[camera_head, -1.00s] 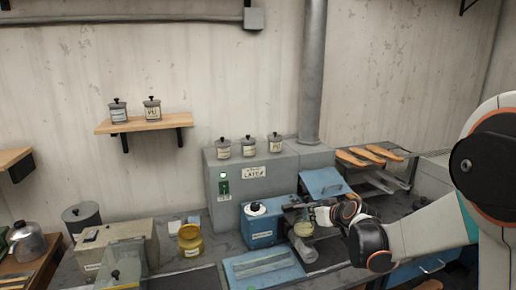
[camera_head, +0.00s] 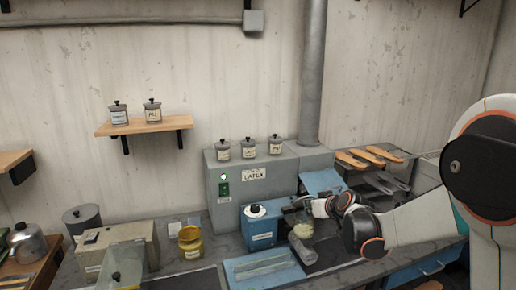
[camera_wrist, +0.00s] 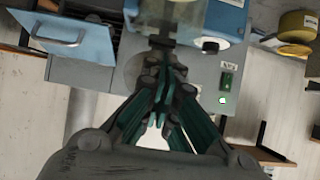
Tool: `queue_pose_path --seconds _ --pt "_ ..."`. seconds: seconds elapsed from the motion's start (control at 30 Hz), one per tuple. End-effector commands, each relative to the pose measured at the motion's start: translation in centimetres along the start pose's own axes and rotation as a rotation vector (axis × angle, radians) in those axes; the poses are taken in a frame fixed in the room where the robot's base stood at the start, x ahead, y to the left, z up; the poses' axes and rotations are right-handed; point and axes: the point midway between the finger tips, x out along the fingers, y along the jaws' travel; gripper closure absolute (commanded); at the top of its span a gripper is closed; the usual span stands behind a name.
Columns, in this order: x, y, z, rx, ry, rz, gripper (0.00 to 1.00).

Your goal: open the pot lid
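A blue box (camera_head: 262,236) with a white round top and a dark knob (camera_head: 254,209) stands on the bench; it also shows in the wrist view (camera_wrist: 228,18). I cannot tell which vessel is the task's pot. A clear jar (camera_head: 303,229) with pale yellowish contents is right of the box, partly hidden by my gripper (camera_head: 313,204). It seems to be the clear vessel (camera_wrist: 164,12) at the top of the wrist view. My gripper's fingers (camera_wrist: 160,78) are drawn together with nothing visible between them, close to the jar's top and right of the blue box.
A grey cabinet (camera_head: 230,182) carries several small lidded jars. A slanted blue panel (camera_head: 322,181) is behind my gripper. A blue tray (camera_head: 262,268) lies in front.

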Motion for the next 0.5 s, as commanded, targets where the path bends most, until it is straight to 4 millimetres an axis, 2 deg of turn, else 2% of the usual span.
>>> queue_pose_path --seconds 0.5 --pt "1.0 0.0 -1.4 0.0 0.0 0.0 1.0"
